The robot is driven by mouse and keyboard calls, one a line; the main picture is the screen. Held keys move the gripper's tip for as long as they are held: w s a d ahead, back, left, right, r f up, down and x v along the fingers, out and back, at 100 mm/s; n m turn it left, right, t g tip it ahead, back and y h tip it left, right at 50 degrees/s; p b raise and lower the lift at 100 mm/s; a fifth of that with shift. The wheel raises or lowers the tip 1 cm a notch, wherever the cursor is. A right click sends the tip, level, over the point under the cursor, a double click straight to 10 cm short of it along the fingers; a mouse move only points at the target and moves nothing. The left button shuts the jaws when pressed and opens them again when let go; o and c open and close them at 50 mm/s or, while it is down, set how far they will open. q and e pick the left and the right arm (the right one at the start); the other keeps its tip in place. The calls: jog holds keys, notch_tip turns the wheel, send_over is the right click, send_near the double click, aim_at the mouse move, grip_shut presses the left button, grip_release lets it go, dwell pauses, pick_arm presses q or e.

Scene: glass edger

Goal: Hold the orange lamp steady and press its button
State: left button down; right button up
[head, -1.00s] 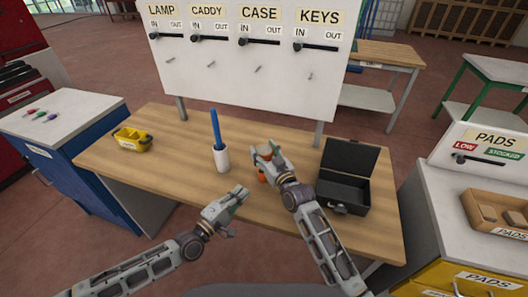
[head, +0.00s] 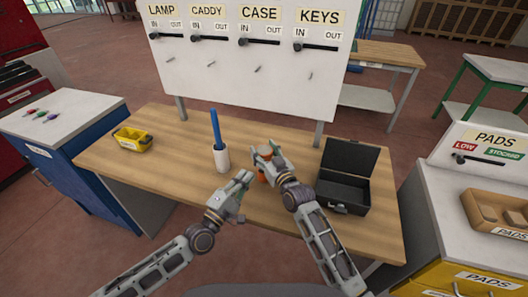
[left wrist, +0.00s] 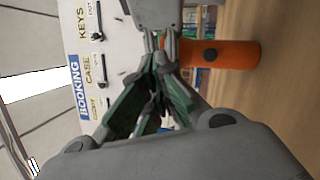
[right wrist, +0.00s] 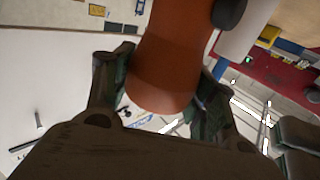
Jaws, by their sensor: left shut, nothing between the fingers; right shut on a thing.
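The orange lamp (head: 262,180) stands on the wooden table, partly hidden by my right gripper. My right gripper (head: 267,157) is shut around its upper part. In the right wrist view the orange body (right wrist: 165,60) sits between the two fingers. In the left wrist view the lamp (left wrist: 240,54) lies across the picture, with a dark round button (left wrist: 210,54) on its side. My left gripper (head: 246,178) is shut and empty, just left of the lamp. Its fingertips (left wrist: 158,48) show short of the button in the picture; whether they touch the lamp is unclear.
A white cup (head: 222,159) with a blue stick stands close behind and left of my left gripper. An open black case (head: 343,190) is right of my right arm. A yellow caddy (head: 132,139) sits at the table's left. A labelled switch board (head: 250,80) rises behind.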

aim_at(261, 171)
pick_arm(q)
notch_tip(261, 171, up, 4)
jog(key=d+m+g, duration=0.1)
jog(key=d+m, duration=0.1)
jog(key=s+f+m+g, duration=0.1)
jog(key=f+g, duration=0.2)
jog(key=s+f+m+g+y, duration=0.1)
jog(key=s+f+g, duration=0.1)
jog(key=f+g, duration=0.1)
jog(key=s+f+m+g+y, duration=0.1)
jog(key=f+g, duration=0.2)
jog(key=shift+s+f, duration=0.1)
jog(key=shift+s, duration=0.15)
dwell(0.5)
jog(key=shift+w, duration=0.1)
jog(key=shift+w+d, duration=0.45)
jog(key=shift+w, duration=0.9)
jog(key=shift+w+d, duration=0.45)
jog(key=shift+w, duration=0.95)
jog(key=shift+w+d, duration=0.45)
jog(key=shift+w, duration=0.9)
